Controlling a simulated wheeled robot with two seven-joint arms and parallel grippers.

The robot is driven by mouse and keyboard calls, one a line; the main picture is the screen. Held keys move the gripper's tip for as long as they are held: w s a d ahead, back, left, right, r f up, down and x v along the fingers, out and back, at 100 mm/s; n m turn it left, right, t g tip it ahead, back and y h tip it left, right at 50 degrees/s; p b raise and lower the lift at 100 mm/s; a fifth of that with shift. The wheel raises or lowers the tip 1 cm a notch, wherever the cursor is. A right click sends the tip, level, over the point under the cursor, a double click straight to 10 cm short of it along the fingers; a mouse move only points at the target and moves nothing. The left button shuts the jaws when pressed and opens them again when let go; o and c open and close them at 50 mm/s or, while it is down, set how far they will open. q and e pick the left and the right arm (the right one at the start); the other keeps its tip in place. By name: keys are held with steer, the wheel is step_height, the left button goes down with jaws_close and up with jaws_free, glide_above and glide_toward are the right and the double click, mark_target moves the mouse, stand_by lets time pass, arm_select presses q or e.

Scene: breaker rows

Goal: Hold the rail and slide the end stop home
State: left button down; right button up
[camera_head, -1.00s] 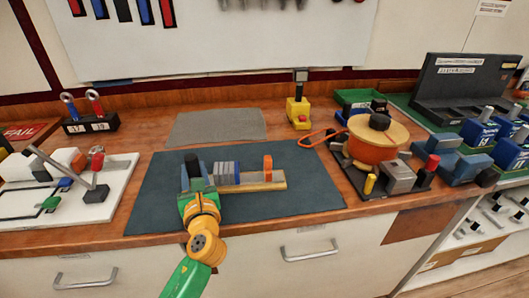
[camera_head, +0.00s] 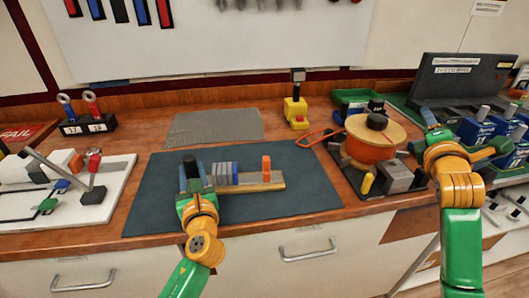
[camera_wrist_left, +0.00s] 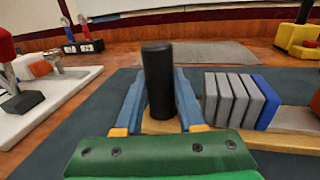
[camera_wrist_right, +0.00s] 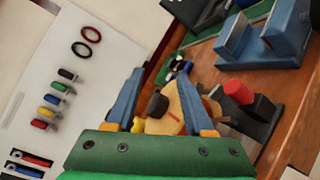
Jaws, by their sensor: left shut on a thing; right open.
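A wooden rail (camera_head: 272,184) lies on the dark mat, with a black upright post (camera_wrist_left: 157,80) at its left end. Grey breakers (camera_head: 222,173) and a blue breaker (camera_wrist_left: 262,102) stand side by side on it, right of the post. An orange end stop (camera_head: 266,168) stands upright on the rail, apart from the breakers by a gap. My left gripper (camera_head: 191,184) is shut on the black post, a finger on each side. My right gripper (camera_wrist_right: 160,80) is open and empty, raised at the right, well away from the rail.
An orange spool with a wooden top (camera_head: 372,140) and a grey block stand right of the mat (camera_head: 310,190). Blue units (camera_head: 480,128) sit farther right. A white board with levers (camera_head: 110,195) is at left. The mat right of the rail is clear.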

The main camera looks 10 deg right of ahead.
mark_target(265, 157)
steer(key=a+f+n+y, duration=0.2)
steer(key=a+f+n, duration=0.1)
steer(key=a, duration=0.5)
steer(key=w+a+f+n+t+y, duration=0.1)
steer(key=a+f+n+y, duration=0.1)
steer(key=a+n, duration=0.4)
steer(key=w+a+f+n+t+y, duration=0.1)
steer(key=a+f+n, duration=0.3)
steer(key=a, duration=0.8)
steer(key=shift+f+n+y, duration=0.3)
steer(key=shift+f+y, duration=0.05)
steer(key=shift+y, duration=0.05)
steer(key=s+a+n, duration=0.1)
steer(key=a, duration=0.2)
steer(key=s+a+n+y, duration=0.1)
steer(key=a, duration=0.2)
steer(key=s+a+f+n+y, duration=0.1)
steer(key=a, duration=0.2)
steer(key=shift+n+t, duration=0.4)
steer(key=w, duration=1)
steer(key=shift+w+d, duration=0.25)
steer(key=shift+w, duration=0.6)
steer(key=shift+f, duration=0.1)
jaws_close()
